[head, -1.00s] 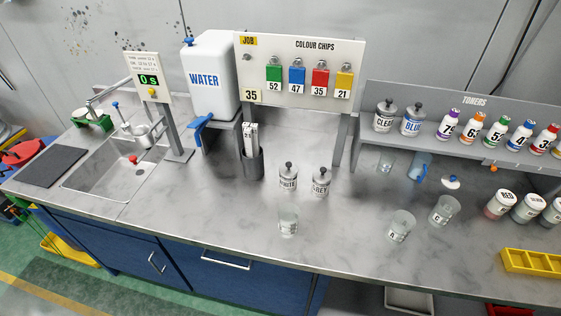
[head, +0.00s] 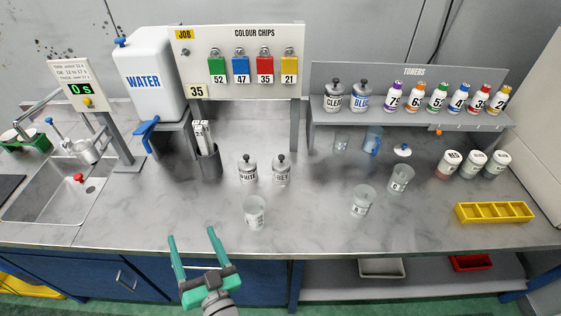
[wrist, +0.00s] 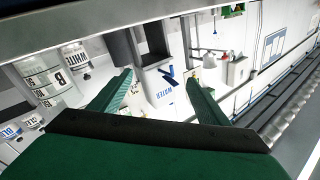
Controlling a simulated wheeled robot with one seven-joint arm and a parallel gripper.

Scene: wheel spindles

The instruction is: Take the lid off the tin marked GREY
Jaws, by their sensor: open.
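The tin marked GREY (head: 281,172) stands upright on the counter in the head view, with its dark-knobbed lid (head: 281,158) on. The tin marked WHITE (head: 247,172) stands just left of it, also lidded; it shows in the wrist view too (wrist: 74,60). My gripper (head: 192,238) is open and empty, in front of the counter's front edge, lower left of both tins and apart from them. In the wrist view its green fingers (wrist: 158,88) are spread with nothing held between them. I cannot make out the GREY tin in the wrist view.
A clear cup (head: 254,213) stands in front of the tins. Cups A (head: 362,202) and 6 (head: 400,180) stand to the right. A toner shelf (head: 410,118) runs along the back right.

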